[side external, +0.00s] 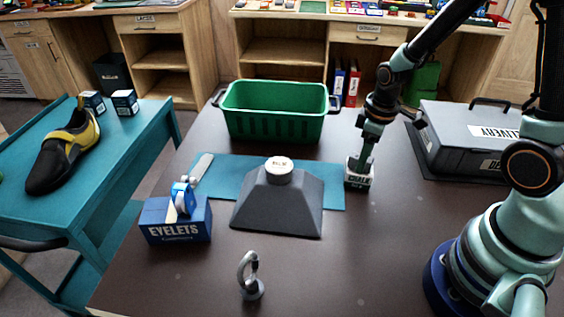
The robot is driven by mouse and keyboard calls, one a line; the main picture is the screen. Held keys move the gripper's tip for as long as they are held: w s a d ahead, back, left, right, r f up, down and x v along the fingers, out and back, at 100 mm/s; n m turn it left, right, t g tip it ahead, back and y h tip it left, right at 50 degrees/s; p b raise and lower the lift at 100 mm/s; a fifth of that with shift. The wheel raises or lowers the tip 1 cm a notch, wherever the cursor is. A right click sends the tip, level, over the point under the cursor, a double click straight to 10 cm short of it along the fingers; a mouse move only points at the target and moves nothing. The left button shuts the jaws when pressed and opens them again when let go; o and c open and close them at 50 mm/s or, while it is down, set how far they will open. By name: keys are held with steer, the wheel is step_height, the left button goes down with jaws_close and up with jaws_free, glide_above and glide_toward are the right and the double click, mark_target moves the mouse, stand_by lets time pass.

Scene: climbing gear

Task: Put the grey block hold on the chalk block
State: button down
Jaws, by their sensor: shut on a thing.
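A small white chalk block (359,180) with dark lettering stands on the dark table, right of the blue mat's end. My gripper (364,158) points down just over it, its fingertips low at the top of the block. It is shut on a small piece that looks like the grey block hold, mostly hidden by the fingers. I cannot tell whether this piece touches the chalk block.
A large grey tapered block (275,205) with a pale round piece (279,169) on top stands on the blue mat (328,187). A green bin (275,125), grey case (460,135), blue EYELETS box (178,230) and metal ring piece (250,287) surround it.

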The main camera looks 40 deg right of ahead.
steer(key=shift+c, duration=1.3)
jaws_free()
steer(key=s+a+r+m+t, duration=0.2)
steer(key=r, duration=0.8)
steer(key=s+a+r+m+t, duration=0.2)
steer(key=a+r, duration=0.1)
steer(key=r, duration=0.6)
steer(key=shift+a+r+m+t, duration=0.3)
steer(key=shift+r, duration=0.1)
steer(key=shift+s, duration=0.1)
